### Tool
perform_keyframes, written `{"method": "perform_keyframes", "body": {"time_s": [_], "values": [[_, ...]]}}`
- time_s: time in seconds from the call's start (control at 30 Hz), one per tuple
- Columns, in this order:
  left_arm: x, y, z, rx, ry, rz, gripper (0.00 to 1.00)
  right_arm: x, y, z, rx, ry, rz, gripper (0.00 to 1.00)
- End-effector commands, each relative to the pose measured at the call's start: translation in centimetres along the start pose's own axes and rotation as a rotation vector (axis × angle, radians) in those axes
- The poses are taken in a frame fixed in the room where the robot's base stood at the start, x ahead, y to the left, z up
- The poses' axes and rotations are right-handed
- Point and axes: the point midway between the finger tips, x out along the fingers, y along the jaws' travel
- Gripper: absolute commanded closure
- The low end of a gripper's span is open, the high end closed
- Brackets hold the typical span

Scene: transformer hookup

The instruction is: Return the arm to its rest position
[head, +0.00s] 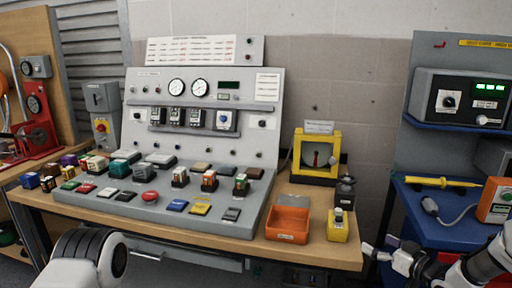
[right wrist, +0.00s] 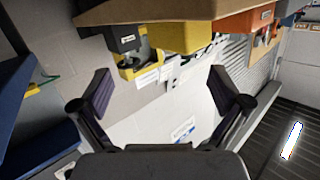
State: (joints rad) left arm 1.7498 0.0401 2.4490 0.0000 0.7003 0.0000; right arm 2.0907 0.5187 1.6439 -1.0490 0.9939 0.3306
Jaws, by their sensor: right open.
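My right gripper (head: 378,250) is at the lower right of the head view, just off the right front corner of the wooden bench (head: 340,252). In the right wrist view my right gripper (right wrist: 163,93) has its two dark fingers wide apart, with nothing between them. My right arm (head: 480,265) comes in from the right edge. A white and black part of my left arm (head: 90,258) shows at the lower left; no left fingers are visible.
The bench carries a grey control console (head: 205,105), an orange bin (head: 288,222), a yellow block (head: 338,228) and a yellow-framed box (head: 316,155). A blue shelf unit (head: 440,228) with a yellow tool (head: 440,182) stands right. A gap separates bench and shelf.

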Motion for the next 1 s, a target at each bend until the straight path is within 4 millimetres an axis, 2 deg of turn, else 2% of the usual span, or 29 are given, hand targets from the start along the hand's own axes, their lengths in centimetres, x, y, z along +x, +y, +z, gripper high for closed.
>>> {"method": "perform_keyframes", "body": {"time_s": [0.17, 0.23, 0.37, 0.47, 0.5, 0.57, 0.6, 0.7, 0.8, 0.9, 1.0], "values": [[-1.3, 0.0, 0.0, 0.000, -0.001, 0.000, 1.00, -0.5, -3.5, 5.4, 0.093, -0.145, 0.047, 0.01], [-1.7, 0.0, 0.0, 0.000, -0.001, 0.000, 1.00, -1.1, -5.1, 8.2, 0.130, -0.220, 0.072, 0.01], [-2.8, 0.0, 0.0, 0.000, -0.001, 0.000, 1.00, -3.9, -9.0, 14.2, 0.208, -0.406, 0.134, 0.01], [-3.9, 0.0, 0.0, 0.000, -0.001, 0.000, 1.00, -8.4, -13.1, 19.7, 0.266, -0.613, 0.198, 0.01], [-4.4, 0.0, 0.0, 0.000, -0.001, 0.000, 1.00, -10.9, -14.9, 21.8, 0.285, -0.707, 0.227, 0.01], [-5.0, 0.0, 0.0, 0.000, -0.001, 0.000, 1.00, -15.0, -17.5, 24.4, 0.306, -0.851, 0.272, 0.01], [-5.4, 0.0, 0.0, 0.000, -0.001, 0.000, 1.00, -17.9, -19.0, 25.8, 0.315, -0.944, 0.301, 0.01], [-6.1, 0.1, 0.0, 0.000, -0.001, 0.000, 1.00, -24.8, -22.2, 27.8, 0.321, -1.149, 0.367, 0.01], [-6.5, 0.1, 0.0, 0.000, -0.001, 0.000, 1.00, -29.6, -24.1, 28.4, 0.317, -1.286, 0.413, 0.01], [-6.6, 0.1, 0.0, 0.000, -0.001, 0.000, 1.00, -31.8, -24.8, 28.6, 0.313, -1.345, 0.436, 0.01], [-6.5, 0.1, 0.0, 0.000, -0.001, 0.000, 1.00, -32.1, -24.9, 28.7, 0.313, -1.354, 0.440, 0.01]]}}
